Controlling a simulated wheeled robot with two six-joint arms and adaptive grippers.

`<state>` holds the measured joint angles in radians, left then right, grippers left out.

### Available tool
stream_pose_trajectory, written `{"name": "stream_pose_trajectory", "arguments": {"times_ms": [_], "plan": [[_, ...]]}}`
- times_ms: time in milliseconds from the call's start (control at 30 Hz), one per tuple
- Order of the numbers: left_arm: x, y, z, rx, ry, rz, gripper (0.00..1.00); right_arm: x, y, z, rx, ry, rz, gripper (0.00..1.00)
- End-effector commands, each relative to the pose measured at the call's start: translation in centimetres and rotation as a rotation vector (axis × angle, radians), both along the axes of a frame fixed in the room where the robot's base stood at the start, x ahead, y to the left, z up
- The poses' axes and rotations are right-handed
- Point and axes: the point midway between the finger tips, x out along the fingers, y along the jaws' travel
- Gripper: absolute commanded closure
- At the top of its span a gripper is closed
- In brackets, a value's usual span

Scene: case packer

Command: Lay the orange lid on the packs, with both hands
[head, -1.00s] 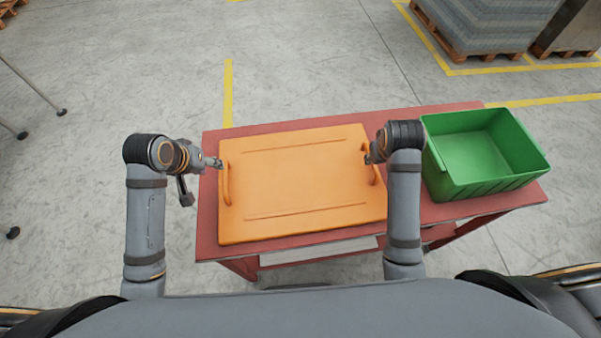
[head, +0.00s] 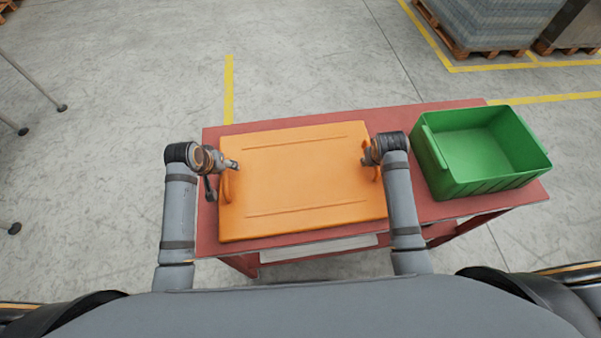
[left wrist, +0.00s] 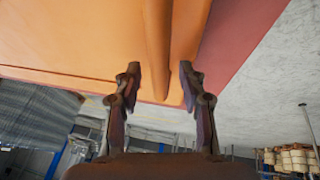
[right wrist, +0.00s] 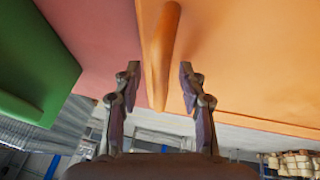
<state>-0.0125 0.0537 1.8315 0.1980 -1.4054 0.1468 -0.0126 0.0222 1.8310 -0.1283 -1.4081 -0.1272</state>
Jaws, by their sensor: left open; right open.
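The orange lid (head: 305,180) lies flat on the red table, with a raised handle at its left and right ends. My left gripper (head: 233,164) is over the left end of the lid. In the left wrist view the left handle (left wrist: 158,50) runs between the open fingers (left wrist: 161,80), apart from both. My right gripper (head: 368,160) is at the right handle. In the right wrist view the right handle (right wrist: 160,50) lies between the open fingers (right wrist: 160,80), with gaps on both sides. No packs are visible.
The red table (head: 455,207) carries a green crate (head: 435,172) to the right of the lid, close to my right arm. Loaded pallets (head: 480,25) stand far back right. Thin poles (head: 35,85) stand at the far left. The floor behind the table is clear.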

Motion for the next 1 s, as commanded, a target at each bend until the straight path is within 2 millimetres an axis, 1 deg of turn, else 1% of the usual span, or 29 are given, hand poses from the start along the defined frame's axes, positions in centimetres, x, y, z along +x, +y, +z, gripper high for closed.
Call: {"name": "stream_pose_trajectory", "arguments": {"times_ms": [100, 400, 1000], "plan": [[0.00, 0.01, 0.03, 0.000, 0.000, 0.000, 0.60, 0.00, 0.01, 0.03, 0.000, 0.000, 0.000, 0.60], [-0.01, 0.02, 0.05, 0.000, 0.000, 0.000, 1.00, -0.01, 0.02, 0.05, 0.000, 0.000, 0.000, 1.00], [0.07, 0.01, 0.28, -0.001, -0.003, 0.000, 1.00, 0.07, 0.01, 0.28, -0.001, -0.003, 0.000, 1.00]]}}
